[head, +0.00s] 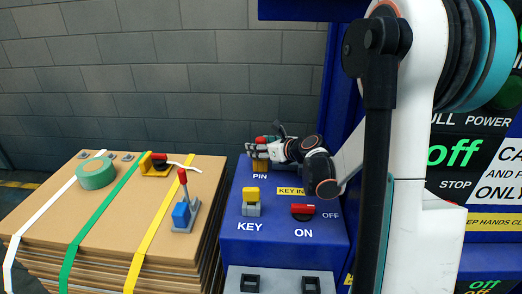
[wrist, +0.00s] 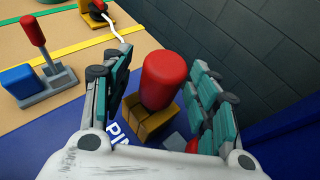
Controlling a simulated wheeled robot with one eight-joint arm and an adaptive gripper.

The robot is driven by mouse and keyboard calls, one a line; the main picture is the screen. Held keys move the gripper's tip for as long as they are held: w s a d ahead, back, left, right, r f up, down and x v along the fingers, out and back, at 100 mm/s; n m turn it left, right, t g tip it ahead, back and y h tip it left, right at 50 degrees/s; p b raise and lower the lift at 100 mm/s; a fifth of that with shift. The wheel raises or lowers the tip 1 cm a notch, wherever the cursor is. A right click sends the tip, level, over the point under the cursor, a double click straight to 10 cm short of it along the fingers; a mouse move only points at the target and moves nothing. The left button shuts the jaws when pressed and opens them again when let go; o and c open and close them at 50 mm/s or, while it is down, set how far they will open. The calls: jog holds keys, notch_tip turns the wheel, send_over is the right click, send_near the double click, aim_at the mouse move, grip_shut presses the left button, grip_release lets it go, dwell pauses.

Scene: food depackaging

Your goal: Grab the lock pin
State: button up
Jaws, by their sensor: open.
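The lock pin is a thick red cylinder (wrist: 165,78) standing upright in a yellow block (wrist: 152,120) on the blue console, next to the "PIN" label. In the head view only a bit of the red pin (head: 262,139) shows, mostly hidden by my gripper (head: 266,149). In the wrist view my gripper (wrist: 163,88) is open, with its teal-padded fingers on either side of the pin. A gap shows between the pin and each finger, and I see no contact.
A yellow key (head: 250,195) and a red switch (head: 303,211) sit nearer on the blue console (head: 275,248). Left stands a strapped cardboard stack (head: 100,225) with a green tape roll (head: 96,173) and a red-handled lever (head: 184,195). A grey block wall is behind.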

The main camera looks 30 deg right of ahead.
jog(key=c, duration=1.2)
jog(key=shift+r, duration=0.15)
